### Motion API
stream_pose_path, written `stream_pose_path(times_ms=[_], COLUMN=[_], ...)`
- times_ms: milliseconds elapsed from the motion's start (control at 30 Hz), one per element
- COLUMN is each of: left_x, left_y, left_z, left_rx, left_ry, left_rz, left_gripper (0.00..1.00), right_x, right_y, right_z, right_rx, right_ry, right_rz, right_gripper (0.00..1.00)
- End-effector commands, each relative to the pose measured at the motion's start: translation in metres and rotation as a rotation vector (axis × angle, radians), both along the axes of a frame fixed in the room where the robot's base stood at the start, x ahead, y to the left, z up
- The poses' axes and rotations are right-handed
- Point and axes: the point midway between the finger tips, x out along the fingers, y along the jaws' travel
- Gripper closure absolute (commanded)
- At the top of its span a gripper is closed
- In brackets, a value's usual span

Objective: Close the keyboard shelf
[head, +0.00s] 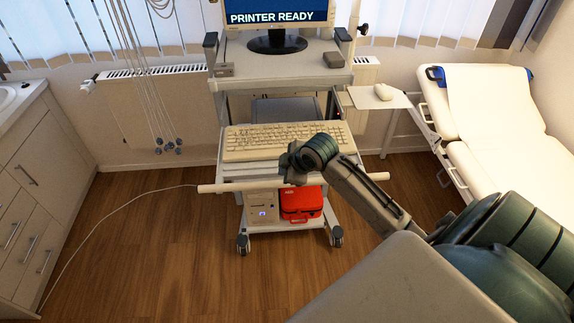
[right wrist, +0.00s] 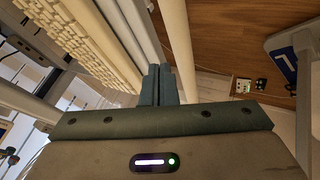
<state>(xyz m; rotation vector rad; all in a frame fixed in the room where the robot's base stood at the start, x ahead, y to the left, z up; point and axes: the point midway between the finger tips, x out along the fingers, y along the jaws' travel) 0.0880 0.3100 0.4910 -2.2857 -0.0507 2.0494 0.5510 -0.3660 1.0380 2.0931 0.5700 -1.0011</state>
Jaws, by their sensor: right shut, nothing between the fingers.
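The keyboard shelf (head: 238,171) sticks out from the front of the grey cart, with a beige keyboard (head: 280,136) on it. A pale bar (head: 232,187) runs across in front of the shelf. My right gripper (head: 290,166) is over the shelf's front edge, near the middle, and hides part of it and the bar. In the right wrist view, the gripper's fingers (right wrist: 158,84) are shut and empty, close to the pale bars, with the keyboard (right wrist: 78,32) to the left. I cannot tell whether they touch. My left gripper is not in view.
The cart carries a monitor (head: 276,14) on top and a red case (head: 301,203) low down. A mouse (head: 383,92) lies on a side tray (head: 372,102). A couch (head: 510,150) stands right, drawers (head: 32,165) left. The floor (head: 140,240) at front left is clear except for a cable.

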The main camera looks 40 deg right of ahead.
Motion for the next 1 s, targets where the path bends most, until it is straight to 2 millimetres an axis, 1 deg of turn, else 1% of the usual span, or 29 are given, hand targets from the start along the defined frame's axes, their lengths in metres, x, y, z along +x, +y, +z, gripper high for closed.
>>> stream_pose_path(times_ms=[33,100,200,400,567,867,1000], left_x=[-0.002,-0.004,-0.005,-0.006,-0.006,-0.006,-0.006], left_y=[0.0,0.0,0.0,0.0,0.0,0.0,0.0], left_z=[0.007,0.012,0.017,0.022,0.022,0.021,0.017], left_rx=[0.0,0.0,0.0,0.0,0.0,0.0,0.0], left_ry=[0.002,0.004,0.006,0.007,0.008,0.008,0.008], left_rz=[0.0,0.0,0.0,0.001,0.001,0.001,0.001], left_gripper=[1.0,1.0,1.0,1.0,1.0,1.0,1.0], right_x=[0.006,0.013,0.022,0.033,0.035,0.035,0.043], right_y=[0.002,0.003,0.004,0.005,0.005,0.004,0.003], right_z=[-0.005,-0.015,-0.027,-0.043,-0.047,-0.047,-0.048], right_rx=[0.005,0.005,0.004,0.0,0.001,0.0,0.0], right_ry=[0.002,0.003,0.003,0.001,0.0,-0.001,-0.002], right_rz=[-0.002,-0.004,-0.002,-0.001,-0.001,0.0,0.0], right_gripper=[1.0,1.0,1.0,1.0,1.0,1.0,1.0])
